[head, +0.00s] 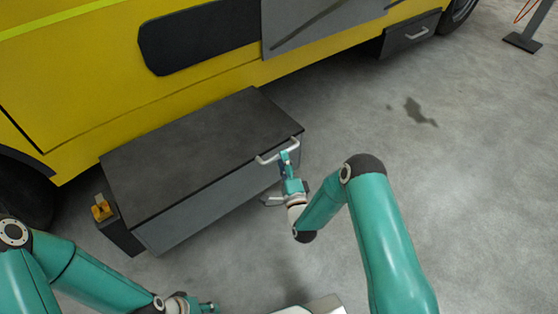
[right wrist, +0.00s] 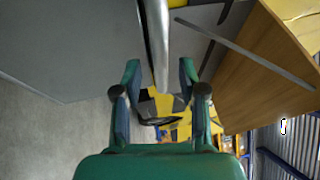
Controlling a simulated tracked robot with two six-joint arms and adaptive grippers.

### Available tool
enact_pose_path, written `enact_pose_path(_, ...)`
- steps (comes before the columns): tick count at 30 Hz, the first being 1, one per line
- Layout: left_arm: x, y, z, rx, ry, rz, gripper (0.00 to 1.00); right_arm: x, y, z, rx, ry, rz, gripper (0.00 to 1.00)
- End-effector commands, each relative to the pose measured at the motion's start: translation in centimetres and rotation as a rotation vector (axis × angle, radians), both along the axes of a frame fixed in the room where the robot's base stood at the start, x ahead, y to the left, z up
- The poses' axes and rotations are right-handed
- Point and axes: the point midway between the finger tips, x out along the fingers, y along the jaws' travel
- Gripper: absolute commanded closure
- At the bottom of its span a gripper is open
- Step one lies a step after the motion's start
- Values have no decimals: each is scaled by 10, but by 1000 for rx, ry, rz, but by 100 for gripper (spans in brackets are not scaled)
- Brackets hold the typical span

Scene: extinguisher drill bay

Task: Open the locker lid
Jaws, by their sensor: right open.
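The locker (head: 200,215) is a grey box with a dark, flat lid (head: 195,155), standing beside the yellow vehicle. The lid lies shut. A pale bar handle (head: 268,158) sits on the lid's front edge near its right end. My right gripper (head: 287,160) is at the handle's right part. In the right wrist view the handle (right wrist: 156,45) runs down between the open fingers of the right gripper (right wrist: 158,78), with gaps visible beside it. My left gripper (head: 205,307) is at the bottom edge of the head view, partly cut off, away from the locker.
A small dark post with an orange-yellow part (head: 101,208) stands at the locker's left end. The yellow vehicle (head: 95,60) is close behind the locker. Concrete floor (head: 470,180) is clear to the right. A stand (head: 523,42) is at the far right.

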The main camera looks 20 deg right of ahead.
Motion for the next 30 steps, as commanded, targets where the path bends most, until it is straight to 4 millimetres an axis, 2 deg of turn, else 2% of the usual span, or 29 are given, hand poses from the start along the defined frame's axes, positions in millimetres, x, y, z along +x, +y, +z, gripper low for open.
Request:
enact_pose_path(3, 0, 0, -7, 0, 0, 0, 60, 15, 0, 2, -1, -4, 1, 59)
enact_pose_path(6, 0, 0, -8, 0, 0, 0, 60, 22, 0, 4, -1, -2, 1, 59)
enact_pose_path(16, 0, 0, -8, 0, 0, 0, 60, 26, -1, 5, 0, 0, 1, 59)
enact_pose_path(17, 0, 0, -8, 0, 0, 0, 60, 26, -1, 5, 0, 0, 1, 60)
enact_pose_path(24, 0, 0, -8, 0, 0, 0, 60, 25, -1, 4, -1, 0, 1, 100)
enact_pose_path(30, 0, 0, -9, 0, 0, 0, 60, 25, -1, 4, -1, 1, 1, 100)
